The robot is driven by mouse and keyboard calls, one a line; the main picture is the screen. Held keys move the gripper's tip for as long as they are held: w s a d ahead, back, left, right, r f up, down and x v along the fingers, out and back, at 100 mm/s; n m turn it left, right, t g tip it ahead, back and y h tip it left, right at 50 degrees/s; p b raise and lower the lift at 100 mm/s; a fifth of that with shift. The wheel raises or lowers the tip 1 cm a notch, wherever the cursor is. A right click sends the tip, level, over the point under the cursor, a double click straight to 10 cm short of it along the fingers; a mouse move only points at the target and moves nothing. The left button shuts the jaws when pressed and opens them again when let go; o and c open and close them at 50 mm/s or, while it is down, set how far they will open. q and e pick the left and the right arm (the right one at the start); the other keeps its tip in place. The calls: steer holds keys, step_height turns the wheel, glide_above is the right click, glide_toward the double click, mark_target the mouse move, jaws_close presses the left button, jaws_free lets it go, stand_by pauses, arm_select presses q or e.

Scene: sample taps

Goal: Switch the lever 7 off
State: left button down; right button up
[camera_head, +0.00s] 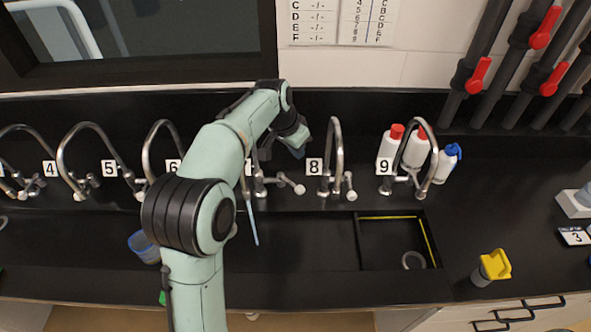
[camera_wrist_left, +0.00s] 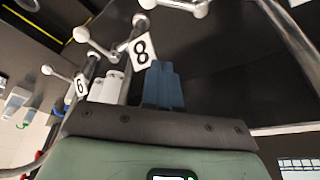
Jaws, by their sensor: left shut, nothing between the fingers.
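My right gripper is not in view.
Taps 8 (camera_head: 336,150) and 9 (camera_head: 428,150) stand to the right, with white bottles (camera_head: 390,146) behind tap 9. Taps 4, 5 and 6 stand left. A blue cup (camera_head: 144,247) is in the sink. A yellow-topped container (camera_head: 493,266) stands on the right counter.

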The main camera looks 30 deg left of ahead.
mark_target(290, 183)
arm_select(q)
step_height(290, 183, down, 10)
steer(key=shift+s, duration=0.3)
stand_by(0.6)
steer(key=shift+a, duration=0.1)
